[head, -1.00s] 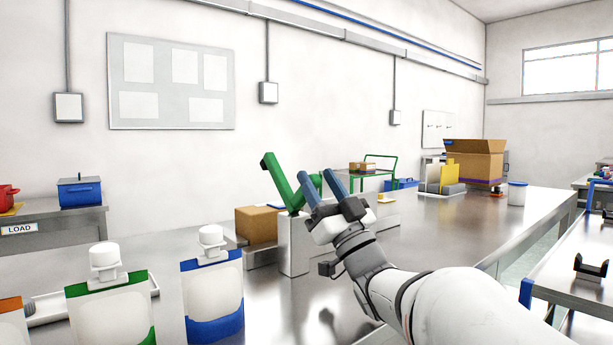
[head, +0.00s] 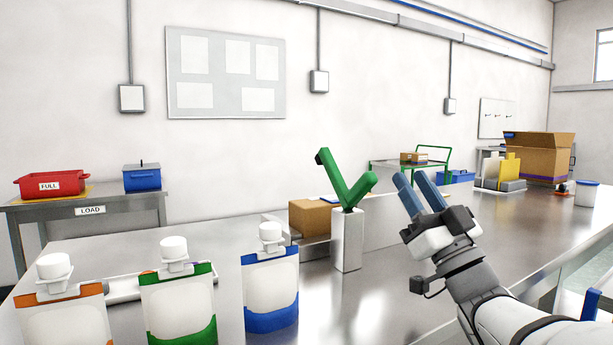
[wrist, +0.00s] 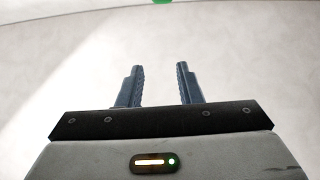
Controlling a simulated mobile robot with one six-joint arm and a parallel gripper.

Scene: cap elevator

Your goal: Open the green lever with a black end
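The green lever (head: 335,178) stands in the head view as a V of two green arms on top of a pale grey post (head: 347,240). One arm leans up to the left and is longer; the other leans up to the right. In the wrist view the fingers (wrist: 159,68) are spread with a clear gap. A sliver of green (wrist: 162,1) shows at the top edge there.
A cardboard box (head: 310,218) sits just left of the post. Three pouches with white caps, orange (head: 62,318), green (head: 178,308) and blue (head: 270,290), stand in front. The metal bench (head: 480,235) is mostly clear to the right.

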